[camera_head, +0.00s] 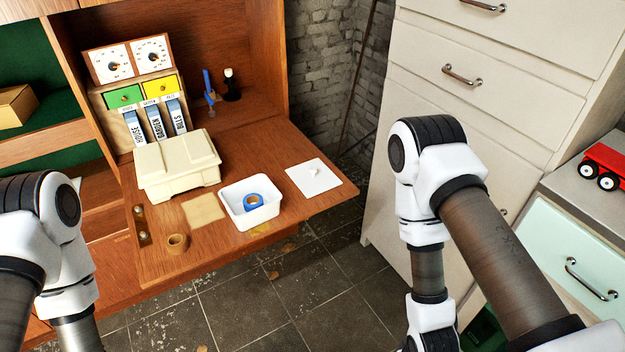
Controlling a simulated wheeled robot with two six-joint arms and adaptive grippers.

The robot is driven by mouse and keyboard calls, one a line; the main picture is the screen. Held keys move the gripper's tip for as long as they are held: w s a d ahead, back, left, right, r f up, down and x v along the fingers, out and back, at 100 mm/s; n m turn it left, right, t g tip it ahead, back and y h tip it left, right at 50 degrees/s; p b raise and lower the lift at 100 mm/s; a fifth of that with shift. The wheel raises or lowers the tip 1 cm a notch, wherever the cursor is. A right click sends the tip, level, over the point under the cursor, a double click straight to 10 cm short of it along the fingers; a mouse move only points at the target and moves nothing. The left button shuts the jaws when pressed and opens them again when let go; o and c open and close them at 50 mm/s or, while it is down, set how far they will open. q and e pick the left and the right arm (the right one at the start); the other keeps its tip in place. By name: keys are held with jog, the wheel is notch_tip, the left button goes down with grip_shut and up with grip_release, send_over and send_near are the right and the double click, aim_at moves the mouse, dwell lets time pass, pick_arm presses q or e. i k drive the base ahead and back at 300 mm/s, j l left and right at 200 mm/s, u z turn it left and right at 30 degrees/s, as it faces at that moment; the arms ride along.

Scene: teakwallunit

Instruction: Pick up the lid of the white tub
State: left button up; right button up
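The white tub (236,208) stands open on the fold-down wooden desk flap (170,262). A roll of blue tape (252,201) lies inside it. A flat white square lid (305,185) with a small knob on top lies on the flap to the right of the tub, apart from it and close to the flap's right edge. My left arm shows at the left edge and my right arm at the right. Both arms run out of the bottom of the picture, and neither gripper shows.
A cream lidded box (177,165) sits left of the tub. A beige square (204,209) and a small brown cup (177,243) lie near the front. White drawers (470,90) stand right of the flap. A red toy wagon (606,160) is on the far-right cabinet.

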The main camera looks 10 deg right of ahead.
aim_at(314, 177)
jog(key=i+j+z, duration=0.1)
jog(key=i, duration=0.8)
